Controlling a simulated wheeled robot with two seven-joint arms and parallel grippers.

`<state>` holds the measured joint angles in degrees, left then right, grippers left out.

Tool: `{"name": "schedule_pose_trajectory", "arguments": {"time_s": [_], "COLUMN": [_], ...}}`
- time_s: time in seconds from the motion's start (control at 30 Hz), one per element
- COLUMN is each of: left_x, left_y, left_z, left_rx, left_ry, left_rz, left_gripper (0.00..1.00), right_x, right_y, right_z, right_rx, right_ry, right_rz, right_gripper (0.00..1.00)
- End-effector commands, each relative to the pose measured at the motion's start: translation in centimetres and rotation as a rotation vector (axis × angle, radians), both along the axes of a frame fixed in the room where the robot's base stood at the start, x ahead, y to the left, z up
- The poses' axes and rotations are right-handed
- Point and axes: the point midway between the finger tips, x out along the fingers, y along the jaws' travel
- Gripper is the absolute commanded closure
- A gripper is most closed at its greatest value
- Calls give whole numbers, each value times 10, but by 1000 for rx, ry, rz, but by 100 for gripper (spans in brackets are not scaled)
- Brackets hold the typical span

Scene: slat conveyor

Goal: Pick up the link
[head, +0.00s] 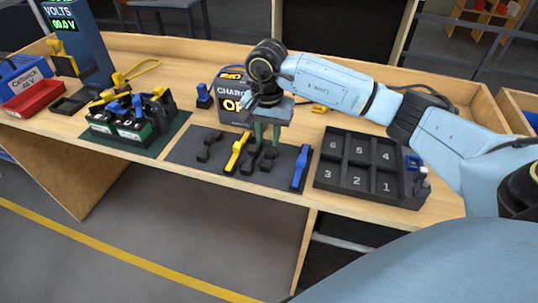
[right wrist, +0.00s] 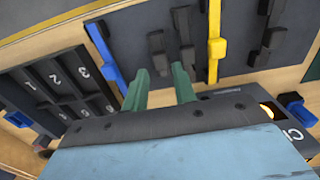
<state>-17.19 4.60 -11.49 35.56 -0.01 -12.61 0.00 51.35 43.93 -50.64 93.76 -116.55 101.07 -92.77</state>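Several links lie on a dark mat (head: 185,151). They include black links (head: 208,145), a yellow link (head: 237,153) and a blue link (head: 300,168). My right gripper (head: 267,140) is open and points down over the mat, between the yellow and blue links. In the right wrist view its green fingers (right wrist: 160,78) are apart, with nothing held between them. A black link (right wrist: 157,50) lies just beyond the gap, and another black link (right wrist: 184,35) is beside it, next to the yellow link (right wrist: 214,45). The blue link (right wrist: 104,52) is at the left. My left gripper is not in view.
A black tray with numbered compartments (head: 345,157) stands right of the mat. A dark charger box (head: 228,100) is behind it. Green-and-black batteries (head: 128,128) and a red bin (head: 34,98) are at the left. The wooden bench's front edge is close to the mat.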

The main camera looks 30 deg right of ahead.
Motion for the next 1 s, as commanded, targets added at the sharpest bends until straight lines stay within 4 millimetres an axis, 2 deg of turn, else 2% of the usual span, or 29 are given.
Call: {"name": "schedule_pose_trajectory", "arguments": {"time_s": [0.1, 0.27, 0.5, 0.6, 0.87, 1.0], "left_x": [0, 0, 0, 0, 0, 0], "left_y": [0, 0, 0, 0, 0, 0], "left_z": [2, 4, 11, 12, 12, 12], "left_rx": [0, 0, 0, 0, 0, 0], "left_ry": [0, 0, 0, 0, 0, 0], "left_rz": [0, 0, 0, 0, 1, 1], "left_gripper": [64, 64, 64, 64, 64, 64], "right_x": [0, 1, 3, 3, 4, 4], "right_y": [0, -1, -6, -6, -6, -6], "right_z": [-14, -23, -58, -67, -70, -70], "right_rx": [2, 1, 4, 3, 2, 2], "right_ry": [1, 0, 2, -1, -2, -2], "right_rz": [-1, -1, -1, -1, 0, 0], "right_gripper": [73, 73, 73, 73, 73, 90]}}
